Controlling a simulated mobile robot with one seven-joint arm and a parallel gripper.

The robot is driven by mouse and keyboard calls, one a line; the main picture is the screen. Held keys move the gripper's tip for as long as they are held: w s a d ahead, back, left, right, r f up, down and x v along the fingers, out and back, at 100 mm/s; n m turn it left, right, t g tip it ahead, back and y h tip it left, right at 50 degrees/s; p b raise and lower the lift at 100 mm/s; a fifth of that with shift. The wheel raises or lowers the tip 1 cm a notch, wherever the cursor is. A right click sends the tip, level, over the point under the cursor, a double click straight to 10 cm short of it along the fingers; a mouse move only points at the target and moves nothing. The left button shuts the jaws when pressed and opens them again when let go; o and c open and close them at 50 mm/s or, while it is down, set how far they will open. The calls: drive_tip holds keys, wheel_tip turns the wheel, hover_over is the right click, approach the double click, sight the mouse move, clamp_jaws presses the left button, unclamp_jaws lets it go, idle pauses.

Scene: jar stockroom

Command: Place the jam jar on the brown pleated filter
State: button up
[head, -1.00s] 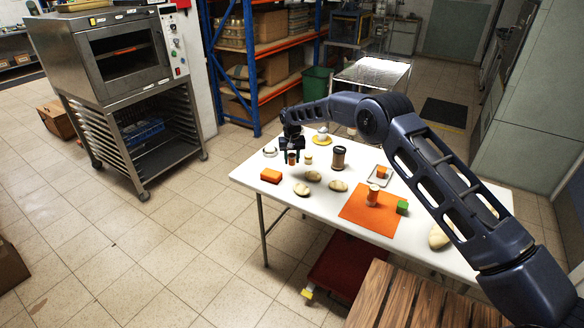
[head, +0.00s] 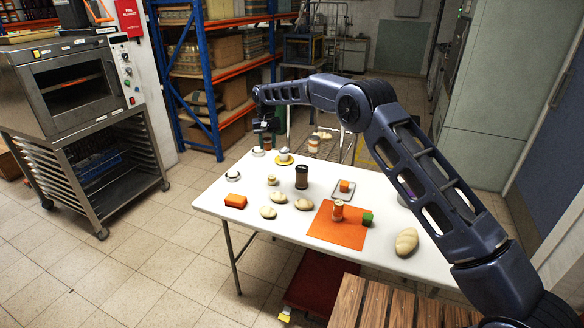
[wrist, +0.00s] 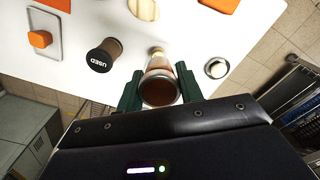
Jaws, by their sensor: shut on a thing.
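My gripper (head: 266,131) is over the far left end of the white table. In the wrist view its green fingers (wrist: 158,92) are shut on a small jar (wrist: 161,90) with a brown round end and a reddish-brown body, which looks like the jam jar. In the head view this jar (head: 267,143) shows small and dark below the fingers; I cannot tell whether it touches the table. I cannot make out a brown pleated filter in either view.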

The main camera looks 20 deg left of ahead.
wheel_tip(320, 180, up, 8)
drive_tip(key=m, duration=0.2)
hover_over(302, 167)
wheel_tip(302, 167, down, 20)
drive_tip(key=shift+s+d+f, duration=0.1)
drive_tip(key=shift+s, duration=0.05)
drive_tip(key=shift+f, duration=0.15)
drive_tip(key=o, duration=1)
wheel_tip(302, 167, up, 12)
drive_tip(key=shift+r, duration=0.2)
